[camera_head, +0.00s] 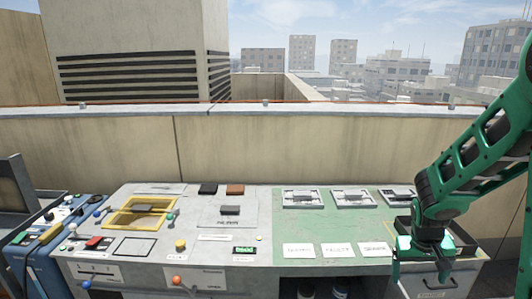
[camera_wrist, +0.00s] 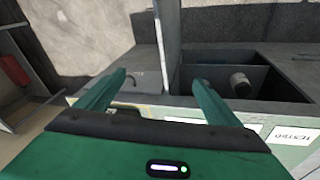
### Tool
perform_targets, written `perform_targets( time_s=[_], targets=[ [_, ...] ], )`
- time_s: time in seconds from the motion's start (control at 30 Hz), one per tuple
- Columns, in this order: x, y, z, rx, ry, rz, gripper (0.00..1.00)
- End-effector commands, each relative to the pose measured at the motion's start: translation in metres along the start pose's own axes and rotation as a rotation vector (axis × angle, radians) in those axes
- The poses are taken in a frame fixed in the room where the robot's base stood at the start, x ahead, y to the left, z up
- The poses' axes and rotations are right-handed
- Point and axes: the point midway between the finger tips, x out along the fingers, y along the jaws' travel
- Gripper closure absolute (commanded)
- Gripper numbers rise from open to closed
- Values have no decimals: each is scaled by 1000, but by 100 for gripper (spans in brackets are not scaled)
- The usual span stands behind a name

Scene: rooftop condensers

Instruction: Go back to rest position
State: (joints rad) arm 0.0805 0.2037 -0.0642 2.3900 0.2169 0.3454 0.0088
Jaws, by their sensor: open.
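My green arm reaches in from the right side of the head view. My gripper (camera_head: 432,268) hangs over the right end of the bench, in front of a dark open bin (camera_head: 462,238). In the wrist view my gripper (camera_wrist: 155,88) shows two green fingers spread apart with nothing between them. The bin (camera_wrist: 270,98) also shows there, to the right of the fingers. A small pale cylindrical object (camera_wrist: 240,84) lies inside it. A dividing wall splits the bin's inside. Whether the fingers touch the bench cannot be told.
The bench has a green mat (camera_head: 330,225) with several trays and labelled cards. A control panel (camera_head: 180,240) with a yellow frame (camera_head: 140,212), buttons and a green display (camera_head: 244,250) fills the left. A blue case (camera_head: 50,262) stands at far left. A parapet (camera_head: 300,150) runs behind.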

Motion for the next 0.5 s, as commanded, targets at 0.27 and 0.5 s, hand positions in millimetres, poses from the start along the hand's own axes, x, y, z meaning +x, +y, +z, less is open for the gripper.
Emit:
perform_targets(
  time_s=[0.27, 0.5],
  targets=[
    [-73, 47, 62, 126, -79, -27, 13],
    [-124, 69, 128, 220, -150, -81, 13]
  ],
)
